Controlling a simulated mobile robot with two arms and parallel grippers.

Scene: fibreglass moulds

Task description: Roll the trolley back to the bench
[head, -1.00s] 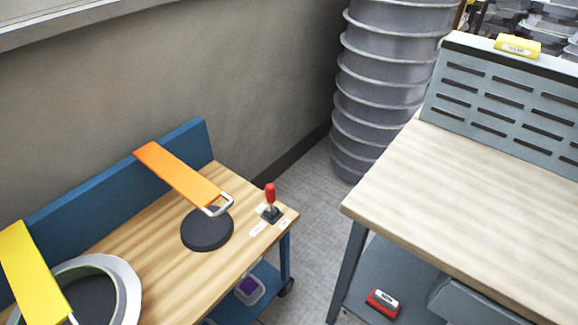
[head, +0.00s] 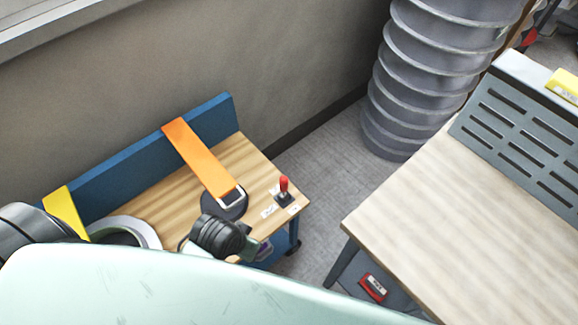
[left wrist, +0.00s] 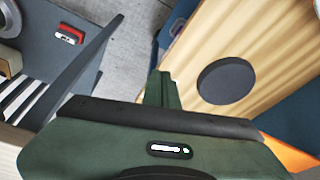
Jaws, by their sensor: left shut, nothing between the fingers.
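The trolley (head: 262,173) has a striped wooden top, a blue back board and a castor at its near right corner. It stands by the wall at left in the head view, with a floor gap between it and the bench (head: 440,215) at right. Its top also shows in the left wrist view (left wrist: 271,40). My left gripper (left wrist: 159,80) is shut and empty, pointing between bench and trolley in the left wrist view. In the head view my dark wrist hides part of the trolley's near edge; whether it touches cannot be told. My right gripper is out of view.
On the trolley are an orange strap (head: 198,155), a yellow strap (head: 65,210), a pale ring (head: 147,232), a black disc (left wrist: 226,81) and a red-handled lever (head: 284,187). Ribbed grey drums (head: 415,85) stand behind the gap. A red item (head: 373,287) lies under the bench.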

